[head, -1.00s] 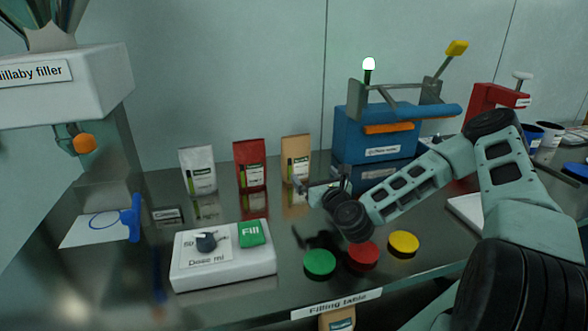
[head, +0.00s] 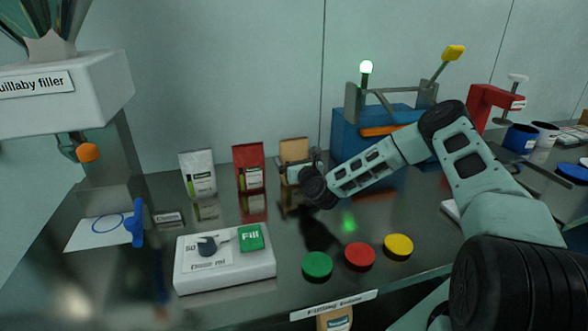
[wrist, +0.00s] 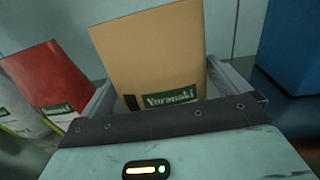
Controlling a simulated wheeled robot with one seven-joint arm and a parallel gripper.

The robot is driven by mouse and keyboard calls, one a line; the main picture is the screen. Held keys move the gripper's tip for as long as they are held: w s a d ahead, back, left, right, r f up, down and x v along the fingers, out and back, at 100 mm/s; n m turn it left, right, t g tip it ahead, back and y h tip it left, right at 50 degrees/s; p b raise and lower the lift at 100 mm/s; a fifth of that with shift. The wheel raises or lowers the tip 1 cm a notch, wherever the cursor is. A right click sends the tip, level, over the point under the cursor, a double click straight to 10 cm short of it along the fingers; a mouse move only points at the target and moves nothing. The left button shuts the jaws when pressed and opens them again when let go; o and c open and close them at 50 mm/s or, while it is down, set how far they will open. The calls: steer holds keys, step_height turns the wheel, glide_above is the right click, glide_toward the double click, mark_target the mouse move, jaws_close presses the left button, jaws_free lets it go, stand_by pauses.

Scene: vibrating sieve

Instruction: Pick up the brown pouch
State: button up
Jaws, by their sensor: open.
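The brown pouch (head: 293,149) stands upright at the back of the table, to the right of the red pouch (head: 249,168). My gripper (head: 291,174) is in front of it and hides its lower part in the head view. In the wrist view the brown pouch (wrist: 150,48) fills the middle, with a green label reading "Yuranaki". My gripper (wrist: 170,95) is open there, with one finger at each side of the pouch. I cannot tell whether either finger touches it. The base of the pouch is hidden by the gripper body.
A white pouch (head: 198,174) stands left of the red one. The blue sealing machine (head: 347,143) is close on the right. A white dosing box (head: 225,266) and green (head: 317,265), red (head: 360,256) and yellow (head: 398,245) discs lie toward the front.

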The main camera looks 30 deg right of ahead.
steer(key=shift+w+d, duration=0.1)
steer(key=shift+w, duration=0.35)
steer(key=c, duration=0.8)
steer(key=shift+r, duration=0.1)
